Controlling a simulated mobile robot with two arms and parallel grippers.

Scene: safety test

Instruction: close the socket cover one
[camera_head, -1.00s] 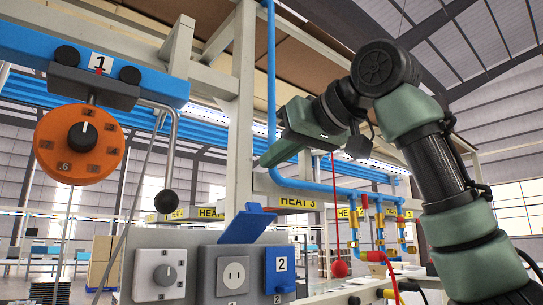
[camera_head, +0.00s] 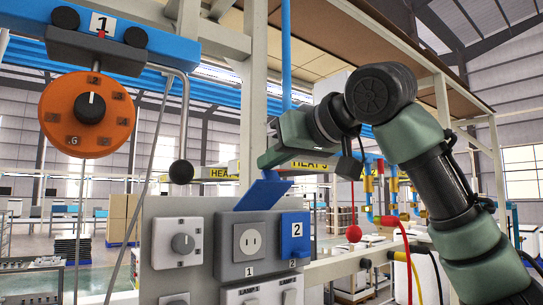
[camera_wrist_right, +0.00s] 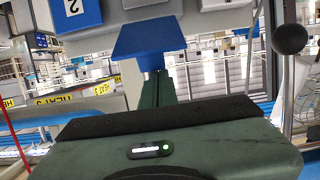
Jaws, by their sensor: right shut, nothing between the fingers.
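Socket cover one (camera_head: 263,191) is a blue flap standing open, tilted up above socket 1 (camera_head: 249,243), whose two-hole face is exposed. My right gripper (camera_head: 268,170) is shut and empty, just at the upper edge of the flap. In the right wrist view the flap (camera_wrist_right: 148,38) lies right past the gripper tip (camera_wrist_right: 154,72); I cannot tell whether they touch. The blue cover of socket 2 (camera_head: 295,235) is closed, to the right of socket 1. My left gripper is not in view.
A grey panel carries a dial (camera_head: 183,243) left of the sockets and switches below. An orange numbered wheel (camera_head: 88,116) and a lever with a dark ball (camera_head: 181,172) are at the left. A red ball (camera_head: 353,234) hangs on a cord at the right.

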